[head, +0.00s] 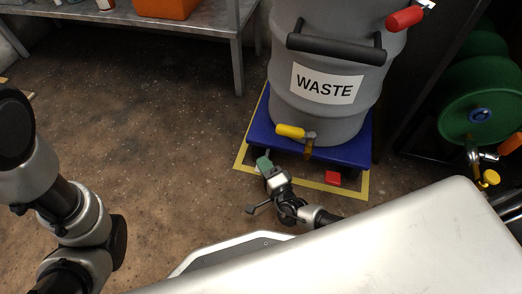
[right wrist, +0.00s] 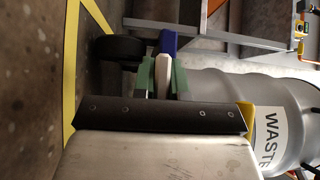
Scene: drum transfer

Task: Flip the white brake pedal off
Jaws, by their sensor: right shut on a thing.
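The white brake pedal (right wrist: 164,66) shows in the right wrist view, between the green fingers of my right gripper (right wrist: 163,78). The fingers are shut on it, beside a black caster wheel (right wrist: 118,48). In the head view my right gripper (head: 264,164) is low at the front left of the blue dolly (head: 345,154), and the white pedal is hidden there. A grey drum (head: 287,103) labelled WASTE stands upright on the dolly. My left arm is at the left edge of the head view, but its gripper is not in view.
A red pedal (head: 333,178) is at the dolly's front right. A yellow-handled valve (head: 291,131) juts from the drum's base. Yellow floor tape (head: 350,190) surrounds the dolly. The left floor is clear.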

